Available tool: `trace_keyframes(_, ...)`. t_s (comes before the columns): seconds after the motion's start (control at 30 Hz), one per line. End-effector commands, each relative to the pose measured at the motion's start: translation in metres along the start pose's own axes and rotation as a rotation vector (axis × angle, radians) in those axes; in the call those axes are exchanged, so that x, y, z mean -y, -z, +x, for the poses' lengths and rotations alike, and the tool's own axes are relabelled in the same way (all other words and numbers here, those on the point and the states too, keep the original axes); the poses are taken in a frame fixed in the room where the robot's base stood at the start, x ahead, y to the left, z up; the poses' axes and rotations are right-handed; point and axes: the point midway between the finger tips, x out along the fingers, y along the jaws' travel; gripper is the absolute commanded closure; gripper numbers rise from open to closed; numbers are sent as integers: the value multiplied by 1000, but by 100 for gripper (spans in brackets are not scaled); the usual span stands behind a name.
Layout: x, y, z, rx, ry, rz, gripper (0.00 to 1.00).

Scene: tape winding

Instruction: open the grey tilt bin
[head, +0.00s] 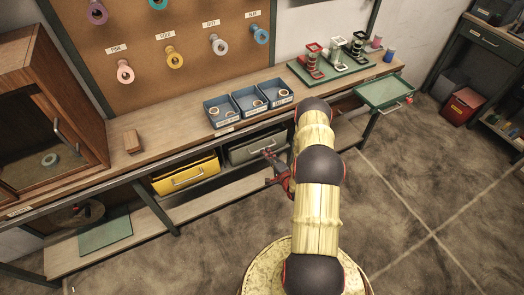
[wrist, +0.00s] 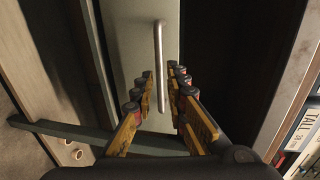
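The grey tilt bin (head: 248,149) hangs under the workbench, right of a yellow bin. Its front looks upright, with a bar handle across it. In the wrist view the bin's grey front (wrist: 137,45) and the handle (wrist: 160,65) fill the upper middle. My gripper (head: 268,155) is close in front of the bin, near the handle's right part. In the wrist view its fingers (wrist: 161,84) are spread, one on each side of the handle's near end, with nothing clasped. Contact with the handle cannot be told. My arm hides the bin's right surroundings in the head view.
The yellow bin (head: 186,176) is left of the grey one. Blue trays (head: 249,101) with rings stand on the bench (head: 165,142) above. A green drawer (head: 385,92) sticks out at the right. A lower shelf (head: 215,192) runs beneath; floor in front is clear.

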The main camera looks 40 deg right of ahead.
Motion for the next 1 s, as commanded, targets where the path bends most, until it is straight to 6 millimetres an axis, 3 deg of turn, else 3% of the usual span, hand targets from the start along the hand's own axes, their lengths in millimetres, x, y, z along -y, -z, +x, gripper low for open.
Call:
trace_keyframes(0.1, -2, -1, 20, 2, 0, -2, 85)
trace_keyframes(0.33, -2, 0, 44, 0, 0, -2, 85)
trace_keyframes(0.67, -1, 0, 48, -1, -2, -2, 85)
trace_keyframes(1.0, -1, 0, 48, 0, -2, -2, 100)
